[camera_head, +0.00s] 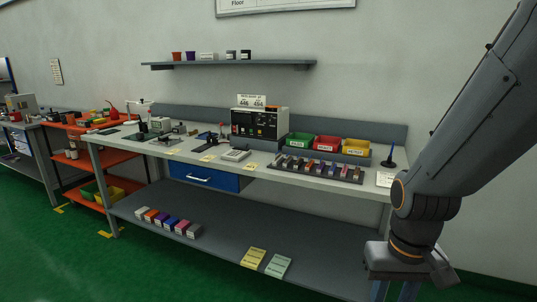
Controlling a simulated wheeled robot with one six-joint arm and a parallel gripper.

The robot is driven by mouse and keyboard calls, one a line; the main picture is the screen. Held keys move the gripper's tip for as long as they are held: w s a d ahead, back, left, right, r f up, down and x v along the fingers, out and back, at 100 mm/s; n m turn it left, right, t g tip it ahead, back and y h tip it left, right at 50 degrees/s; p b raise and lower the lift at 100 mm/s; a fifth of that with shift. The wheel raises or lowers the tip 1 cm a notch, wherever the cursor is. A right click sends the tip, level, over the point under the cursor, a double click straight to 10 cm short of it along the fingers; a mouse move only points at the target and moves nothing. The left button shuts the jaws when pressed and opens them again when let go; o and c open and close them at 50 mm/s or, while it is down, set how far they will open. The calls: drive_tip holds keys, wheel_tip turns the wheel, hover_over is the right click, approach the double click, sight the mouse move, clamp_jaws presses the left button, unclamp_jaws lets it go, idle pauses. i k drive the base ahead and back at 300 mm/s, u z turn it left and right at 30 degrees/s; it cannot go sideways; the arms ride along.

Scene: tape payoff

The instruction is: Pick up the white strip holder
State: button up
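A small whitish block with a darker top (235,155) lies on the grey workbench (280,176), in front of the black instrument. It may be the white strip holder, but it is too small to be sure. My gripper (408,268) is at the lower right, in front of the bench's right end and well apart from the block. It looks like a grey housing with a part sticking out on the right. Its fingers cannot be made out, so I cannot see whether it is open or holds anything.
A black instrument (258,124) stands behind the block. Green, red and yellow bins (327,143) and a dark rack (317,171) of small pieces lie to its right.

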sight(280, 159)
drive_tip(key=u, duration=0.25)
drive_tip(key=i, duration=1.6)
drive_tip(key=u, duration=0.3)
